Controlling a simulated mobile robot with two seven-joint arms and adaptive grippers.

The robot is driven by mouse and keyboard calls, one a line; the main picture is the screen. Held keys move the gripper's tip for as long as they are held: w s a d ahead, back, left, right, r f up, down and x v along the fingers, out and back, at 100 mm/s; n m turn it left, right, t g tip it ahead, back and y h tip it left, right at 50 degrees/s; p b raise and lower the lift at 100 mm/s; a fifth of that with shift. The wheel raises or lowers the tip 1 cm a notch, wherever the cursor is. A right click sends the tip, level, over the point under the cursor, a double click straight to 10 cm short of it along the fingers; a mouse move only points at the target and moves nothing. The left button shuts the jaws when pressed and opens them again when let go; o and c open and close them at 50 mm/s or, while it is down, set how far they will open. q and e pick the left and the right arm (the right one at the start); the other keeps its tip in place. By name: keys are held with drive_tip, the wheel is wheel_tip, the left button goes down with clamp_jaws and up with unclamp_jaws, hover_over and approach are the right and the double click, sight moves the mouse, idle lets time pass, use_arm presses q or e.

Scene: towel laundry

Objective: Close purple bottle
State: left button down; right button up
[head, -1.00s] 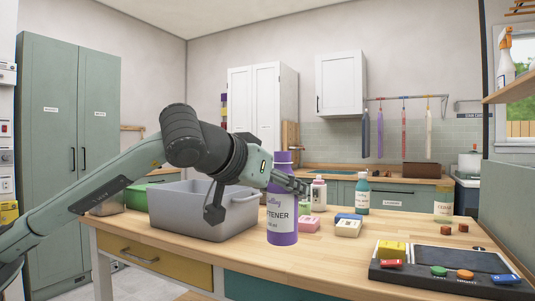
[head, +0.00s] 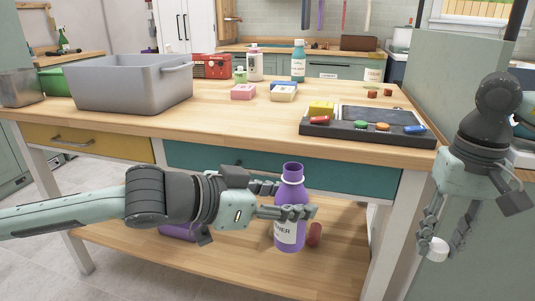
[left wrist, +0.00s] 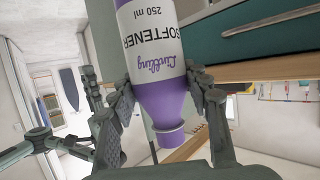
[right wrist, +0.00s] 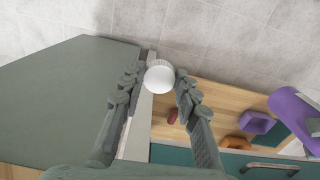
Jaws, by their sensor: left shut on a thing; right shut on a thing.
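The purple bottle (head: 291,215) with a white label is upright in my left gripper (head: 290,212), in front of the table. Its narrow purple neck has a pale ring and no cap shows on it. In the left wrist view the bottle (left wrist: 158,95) is between both fingers of the left gripper (left wrist: 165,100), its neck toward the camera. My right gripper (head: 432,245) is shut on a white round cap (head: 438,250), well right of the bottle. In the right wrist view the cap (right wrist: 159,77) is between the fingertips, and the bottle (right wrist: 300,115) is at the right edge.
The wooden table (head: 235,110) stands behind the bottle, with a grey bin (head: 130,88) and a dark tray (head: 365,130) on top. Its lower shelf (head: 240,275) holds a red object (head: 315,234) and a purple object (head: 180,232). A grey-green panel (head: 410,215) is behind my right gripper.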

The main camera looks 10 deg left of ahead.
use_arm(q)
drive_tip(key=s+d+f+m+g+h, duration=0.1)
drive_tip(key=s+d+f+m, duration=0.1)
drive_tip(key=d+f, duration=0.2)
wheel_tip(320, 180, down, 3)
drive_tip(key=shift+d+r+g, duration=0.15)
drive_tip(key=shift+d+g, duration=0.2)
drive_tip(key=shift+g, duration=0.05)
use_arm(e)
drive_tip(key=a+r+m, duration=0.5)
drive_tip(key=a, duration=0.5)
drive_tip(key=a+r+m, duration=0.5)
drive_tip(key=a+r, duration=0.1)
drive_tip(key=a, duration=0.4)
drive_tip(key=shift+s+a+r+m, duration=0.15)
drive_tip(key=shift+m, duration=0.15)
drive_tip(key=shift+f, duration=2.05)
drive_tip(key=shift+f, duration=0.85)
